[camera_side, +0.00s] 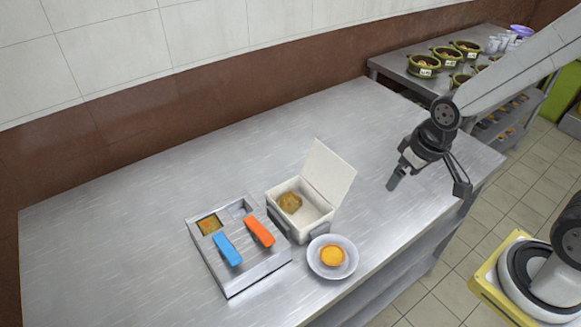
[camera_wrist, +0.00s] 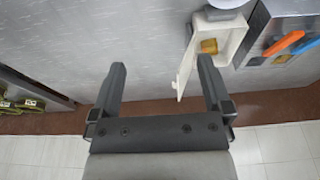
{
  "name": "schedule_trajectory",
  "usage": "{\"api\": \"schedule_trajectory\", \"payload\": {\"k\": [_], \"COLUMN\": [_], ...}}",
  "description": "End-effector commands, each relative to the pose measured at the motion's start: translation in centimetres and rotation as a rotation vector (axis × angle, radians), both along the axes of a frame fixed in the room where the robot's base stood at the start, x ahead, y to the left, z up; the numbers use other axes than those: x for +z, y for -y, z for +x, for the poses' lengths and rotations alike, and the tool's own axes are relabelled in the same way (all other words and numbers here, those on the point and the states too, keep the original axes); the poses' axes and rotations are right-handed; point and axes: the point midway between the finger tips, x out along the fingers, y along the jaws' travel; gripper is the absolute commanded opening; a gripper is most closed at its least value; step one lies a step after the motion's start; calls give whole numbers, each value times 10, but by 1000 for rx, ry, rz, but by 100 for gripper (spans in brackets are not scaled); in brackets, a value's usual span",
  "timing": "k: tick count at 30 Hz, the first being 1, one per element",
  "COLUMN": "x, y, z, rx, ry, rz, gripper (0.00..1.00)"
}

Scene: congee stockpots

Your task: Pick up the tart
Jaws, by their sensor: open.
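A round orange-yellow tart (camera_side: 332,256) lies in a small grey-white dish (camera_side: 316,268) near the front edge of the steel table, in the side view. The dish shows only partly at the top edge of the wrist view (camera_wrist: 228,3), where the tart is not visible. My gripper (camera_side: 428,186) is open and empty above the right part of the table, up and to the right of the tart and well apart from it. Its two spread fingers also show in the wrist view (camera_wrist: 161,66).
An open white box (camera_side: 274,212) with a brownish item (camera_side: 290,203) inside stands just left of the dish, lid raised. A steel tray (camera_side: 270,276) with a blue handle (camera_side: 227,249) and an orange handle (camera_side: 259,231) is further left. Several pots (camera_side: 423,66) stand at back right.

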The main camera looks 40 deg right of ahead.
Motion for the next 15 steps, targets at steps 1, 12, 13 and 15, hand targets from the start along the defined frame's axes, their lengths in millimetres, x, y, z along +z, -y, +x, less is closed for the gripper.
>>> {"api": "schedule_trajectory", "payload": {"k": [1, 12, 13, 15], "x": [-1, -24, -27, -35], "y": [-1, -33, -37, -47], "z": [1, 18, 20, 24], "rx": [-5, -214, -241, -307], "ry": [-2, -65, -73, -91], "rz": [2, 61, 67, 80], "gripper": [100, 100, 100, 100]}}
